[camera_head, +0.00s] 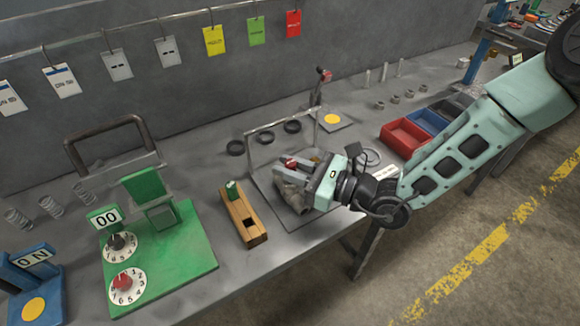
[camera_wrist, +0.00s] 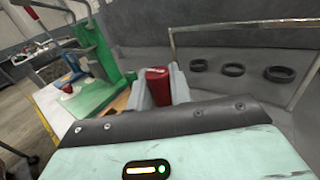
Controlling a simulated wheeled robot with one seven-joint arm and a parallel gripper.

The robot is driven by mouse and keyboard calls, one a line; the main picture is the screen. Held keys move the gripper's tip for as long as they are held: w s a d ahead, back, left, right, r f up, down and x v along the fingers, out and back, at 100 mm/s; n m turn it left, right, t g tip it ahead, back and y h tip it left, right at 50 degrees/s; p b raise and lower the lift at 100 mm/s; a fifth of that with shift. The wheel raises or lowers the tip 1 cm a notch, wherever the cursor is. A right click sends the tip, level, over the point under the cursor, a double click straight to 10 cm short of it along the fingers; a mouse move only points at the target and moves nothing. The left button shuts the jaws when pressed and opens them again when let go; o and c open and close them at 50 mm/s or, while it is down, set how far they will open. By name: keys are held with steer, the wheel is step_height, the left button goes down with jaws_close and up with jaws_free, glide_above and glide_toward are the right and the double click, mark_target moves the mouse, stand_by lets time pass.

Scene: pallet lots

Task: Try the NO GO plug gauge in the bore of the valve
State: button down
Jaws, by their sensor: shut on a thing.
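The red NO GO plug gauge (camera_wrist: 157,86) is between the fingers of my gripper (camera_wrist: 160,90) in the wrist view. In the head view my gripper (camera_head: 293,168) is shut on it, with a bit of red showing between the fingers. The grey metal valve (camera_head: 293,196) sits on a grey tray right under my gripper. Its bore and the lower end of the gauge are hidden, so I cannot tell whether the gauge is in the bore. A green-topped gauge (camera_head: 232,190) stands in a wooden block (camera_head: 243,213) to the left, beside an empty dark hole.
A metal hoop frame (camera_head: 248,150) rises behind the valve. Black rings (camera_head: 264,138) lie behind it. Red and blue bins (camera_head: 403,138) stand to the right. A green fixture with dials (camera_head: 165,255) fills the left. Coloured tags hang on the wall.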

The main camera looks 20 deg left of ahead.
mark_target(289, 162)
steer(key=shift+r+p, duration=2.2)
steer(key=shift+r, duration=0.45)
steer(key=shift+s, duration=0.1)
